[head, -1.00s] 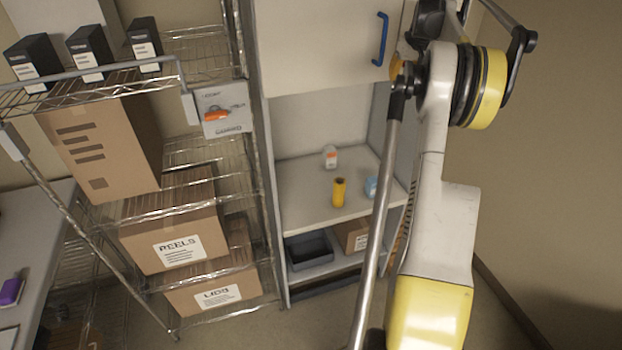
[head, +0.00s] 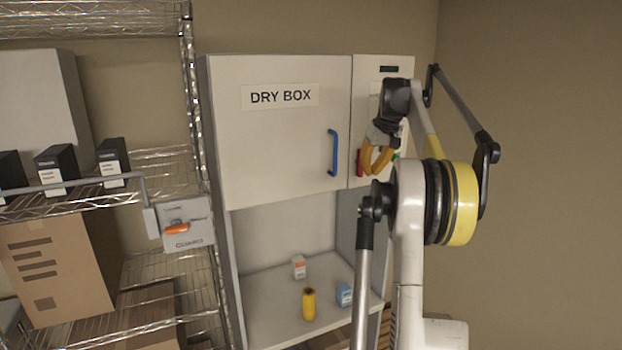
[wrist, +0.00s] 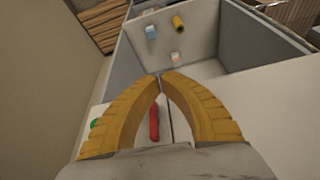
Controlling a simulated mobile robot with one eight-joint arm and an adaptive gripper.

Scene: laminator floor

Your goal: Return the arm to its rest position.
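My arm stands folded at the right of the head view. My gripper (head: 372,170) hangs in front of the control panel at the right of the dry box (head: 280,145). In the wrist view its two ribbed yellow fingers (wrist: 160,76) curve inward and their tips meet. Nothing is held between them. A red handle (wrist: 154,122) shows behind the gap between the fingers; it also shows beside the gripper in the head view (head: 360,163). I cannot tell how far the fingers are from the panel.
The dry box door with a blue handle (head: 332,153) is above an open shelf. On that shelf are a yellow cylinder (head: 308,304), a white-orange bottle (head: 298,267) and a blue box (head: 344,294). A wire rack with cartons (head: 55,268) stands left. Bare wall lies right.

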